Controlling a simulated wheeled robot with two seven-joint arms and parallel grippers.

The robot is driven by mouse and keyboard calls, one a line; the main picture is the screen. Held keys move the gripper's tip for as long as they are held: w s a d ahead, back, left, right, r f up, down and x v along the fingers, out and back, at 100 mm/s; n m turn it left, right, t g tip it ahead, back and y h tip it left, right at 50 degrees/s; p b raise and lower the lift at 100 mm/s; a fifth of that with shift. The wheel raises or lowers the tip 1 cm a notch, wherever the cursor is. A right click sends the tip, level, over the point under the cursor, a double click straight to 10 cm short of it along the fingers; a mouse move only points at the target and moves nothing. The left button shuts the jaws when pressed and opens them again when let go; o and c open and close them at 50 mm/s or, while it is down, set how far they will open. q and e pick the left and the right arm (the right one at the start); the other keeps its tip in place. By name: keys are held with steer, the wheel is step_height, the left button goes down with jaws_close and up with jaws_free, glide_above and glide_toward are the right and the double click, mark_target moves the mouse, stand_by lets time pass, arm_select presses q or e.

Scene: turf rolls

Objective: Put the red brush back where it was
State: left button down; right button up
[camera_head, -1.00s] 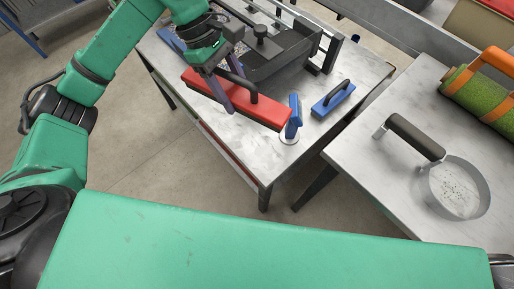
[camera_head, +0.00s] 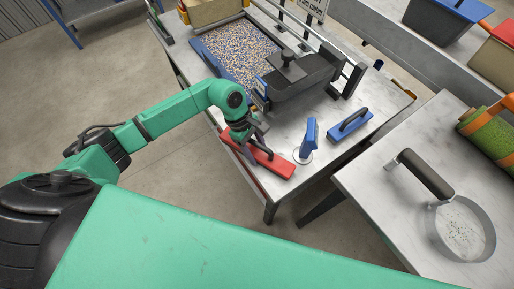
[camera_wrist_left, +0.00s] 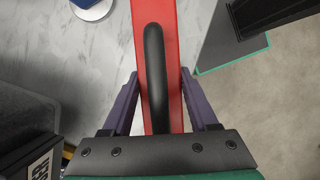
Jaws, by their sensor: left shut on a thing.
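In the left wrist view the red brush (camera_wrist_left: 155,65) runs lengthwise between the two purple fingers of the left gripper (camera_wrist_left: 160,100), with the black handle (camera_wrist_left: 155,75) on top. I cannot tell whether the brush touches the table. My right gripper is out of view.
A blue upright piece (camera_head: 309,138) stands on a round white base beside the brush's right end. A blue brush (camera_head: 350,126) lies farther right. A dark machine (camera_head: 298,85) and a tray of granules (camera_head: 238,52) are behind. A second table (camera_head: 375,185) holds a round sieve (camera_head: 465,230).

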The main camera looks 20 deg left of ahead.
arm_select(q)
steer(key=shift+f+b, duration=0.2)
steer(key=shift+b, duration=0.1)
steer(key=shift+c, duration=0.8)
jaws_free()
steer(key=shift+r, duration=0.1)
steer(key=shift+r, duration=0.15)
steer(key=b+v, duration=0.1)
steer(key=v, duration=1.1)
steer(key=shift+b, duration=0.35)
